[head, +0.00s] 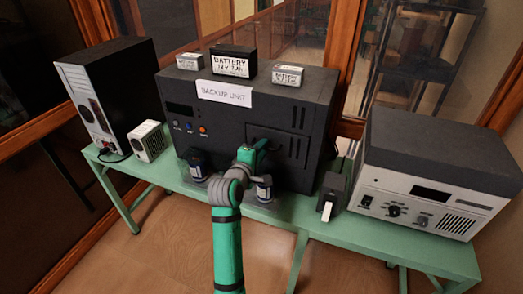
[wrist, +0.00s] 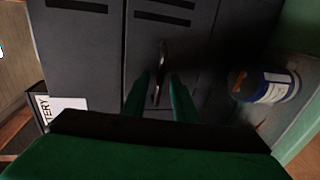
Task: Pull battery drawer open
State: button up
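The dark backup unit (head: 225,117) stands on the green bench, with a white "BACKUP UNIT" label on its front. Its drawer front (head: 290,148) is the panel at the lower right of the unit and looks flush with the face. In the wrist view the drawer front (wrist: 172,35) carries a thin metal handle (wrist: 162,62). My gripper (head: 262,143) is at this panel. In the wrist view my gripper (wrist: 161,78) has its two green fingers apart, one on each side of the handle. I see no clear contact. In the head view my gripper and arm hide part of the handle.
Batteries (head: 233,62) sit on top of the unit. Blue-and-white jars (head: 264,189) stand in front of it; one also shows at right in the wrist view (wrist: 268,86). A small black device (head: 330,195) and a grey-white instrument (head: 430,170) stand to the right.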

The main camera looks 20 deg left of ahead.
jog(key=shift+c, duration=0.6)
grip_shut()
dwell(0.8)
